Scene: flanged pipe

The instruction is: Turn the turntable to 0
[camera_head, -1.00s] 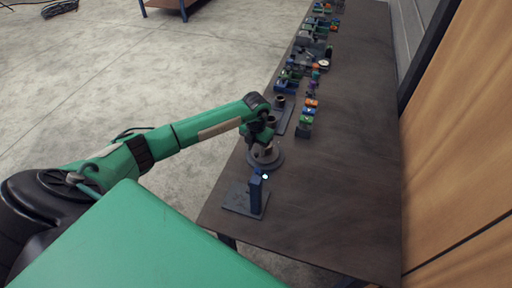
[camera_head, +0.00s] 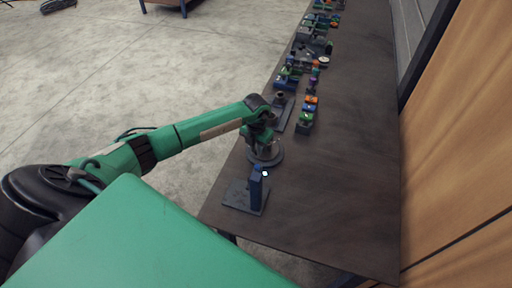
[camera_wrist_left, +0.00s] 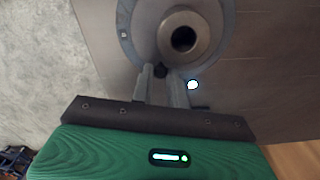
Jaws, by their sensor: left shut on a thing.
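The round grey turntable (camera_head: 275,160) sits near the left edge of the bench. It also shows in the wrist view as a grey disc (camera_wrist_left: 127,42), with the metal pipe (camera_wrist_left: 203,40) standing on it and its open bore facing the camera. My left gripper (camera_head: 263,143) points down at the turntable. In the wrist view its fingers (camera_wrist_left: 162,80) are shut on a small dark peg (camera_wrist_left: 160,70) beside the pipe. The fingers hide part of the peg. No angle marking on the turntable is readable. My right gripper is out of view.
A blue post (camera_head: 257,190) on a dark base plate (camera_head: 236,196) stands just in front of the turntable, with a bright white spot. Several coloured parts (camera_head: 308,112) line the bench (camera_head: 350,150) behind. The bench's right side is clear.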

